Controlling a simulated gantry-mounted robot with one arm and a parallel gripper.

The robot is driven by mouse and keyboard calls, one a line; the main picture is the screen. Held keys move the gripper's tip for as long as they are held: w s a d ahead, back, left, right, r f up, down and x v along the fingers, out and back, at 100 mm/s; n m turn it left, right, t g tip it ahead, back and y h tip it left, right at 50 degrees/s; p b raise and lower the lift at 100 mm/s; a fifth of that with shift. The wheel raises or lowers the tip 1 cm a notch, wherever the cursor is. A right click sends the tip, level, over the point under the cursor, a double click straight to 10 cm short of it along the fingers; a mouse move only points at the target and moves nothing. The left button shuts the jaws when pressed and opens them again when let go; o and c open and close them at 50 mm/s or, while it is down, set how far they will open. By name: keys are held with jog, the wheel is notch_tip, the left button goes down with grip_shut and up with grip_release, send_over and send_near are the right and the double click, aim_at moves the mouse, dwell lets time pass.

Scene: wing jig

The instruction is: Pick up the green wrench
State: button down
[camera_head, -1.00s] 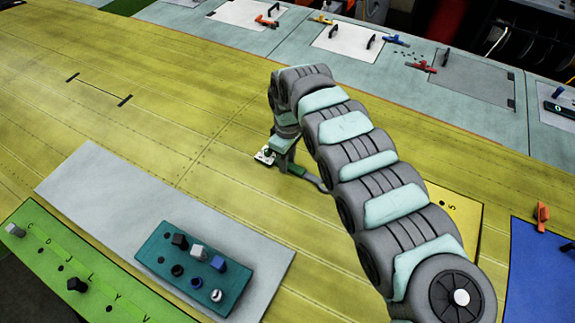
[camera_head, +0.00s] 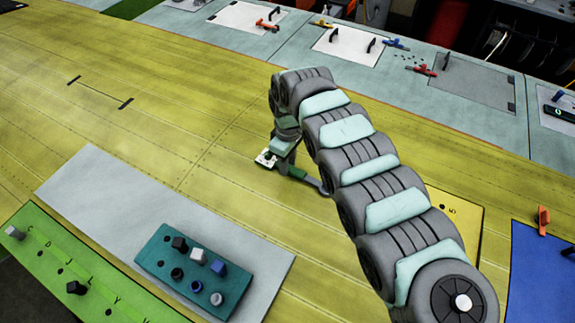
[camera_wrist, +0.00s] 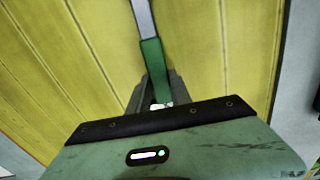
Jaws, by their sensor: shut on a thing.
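The green wrench (camera_head: 298,173) has a green handle and a grey metal end. In the head view it extends to the right from my gripper (camera_head: 272,162), and its far end is partly hidden by my arm. In the wrist view the green handle (camera_wrist: 153,62) runs up from between the jaws of my gripper (camera_wrist: 158,98), with the grey shaft beyond it. My gripper is shut on the green handle. I cannot tell how far the wrench is above the yellow surface.
The yellow panelled surface (camera_head: 150,130) is mostly clear around my gripper. A grey plate (camera_head: 95,178) bears a teal block (camera_head: 160,245) with several pegs. A green lettered strip (camera_head: 40,225) lies at the lower left.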

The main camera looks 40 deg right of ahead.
notch_tip(320, 180, up, 20)
jog(key=b, duration=0.2)
jog(key=shift+b, duration=0.3)
jog(key=shift+w+f, duration=0.1)
jog(key=shift+f, duration=0.1)
